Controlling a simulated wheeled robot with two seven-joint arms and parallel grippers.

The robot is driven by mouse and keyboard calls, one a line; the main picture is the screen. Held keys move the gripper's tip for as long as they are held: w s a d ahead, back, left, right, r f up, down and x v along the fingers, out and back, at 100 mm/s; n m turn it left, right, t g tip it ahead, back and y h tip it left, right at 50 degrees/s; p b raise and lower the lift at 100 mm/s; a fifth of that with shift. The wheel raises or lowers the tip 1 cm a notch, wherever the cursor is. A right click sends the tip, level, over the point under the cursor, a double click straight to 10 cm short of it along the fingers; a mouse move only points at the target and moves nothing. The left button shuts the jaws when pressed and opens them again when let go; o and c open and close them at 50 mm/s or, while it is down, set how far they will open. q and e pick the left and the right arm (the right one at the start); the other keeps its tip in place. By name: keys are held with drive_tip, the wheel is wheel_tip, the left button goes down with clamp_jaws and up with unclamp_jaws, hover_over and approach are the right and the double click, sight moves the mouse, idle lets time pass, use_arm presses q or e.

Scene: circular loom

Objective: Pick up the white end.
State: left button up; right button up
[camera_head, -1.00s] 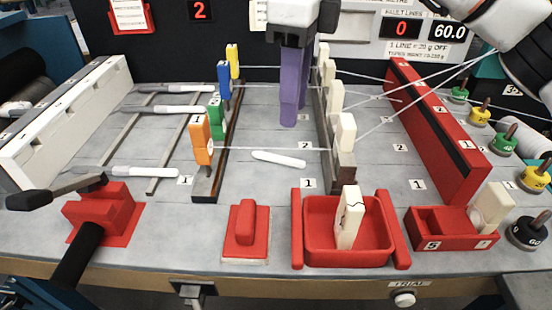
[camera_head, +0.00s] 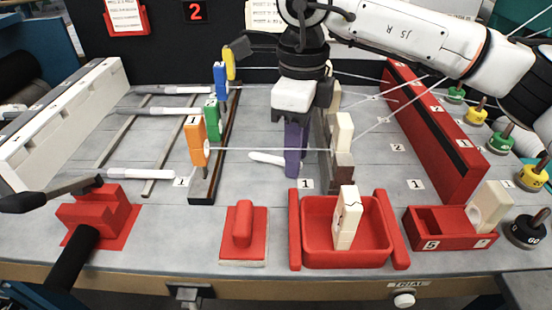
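A white rod (camera_head: 262,157) with rounded ends lies on the grey table between the two rails. Its right part is hidden behind the purple fingers of my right gripper (camera_head: 294,172). The fingers point straight down at the rod, close to the table. They overlap in this view, so I cannot tell whether they are apart or touch the rod. White blocks stand on the right rail; the nearest one (camera_head: 343,132) has a white thread running left to the orange block (camera_head: 197,143). My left gripper is not in view.
A red tray (camera_head: 310,256) holds an upright white block (camera_head: 347,217). A red-handled block (camera_head: 243,232) stands left of it, and a red box (camera_head: 440,240) right of it. A long red wall (camera_head: 430,130) stands at right. White threads stretch across the back.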

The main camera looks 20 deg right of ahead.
clamp_jaws()
wheel_tip(320, 180, up, 10)
idle(0.7)
drive_tip(key=shift+r+p, duration=0.15)
drive_tip(key=shift+p, duration=0.2)
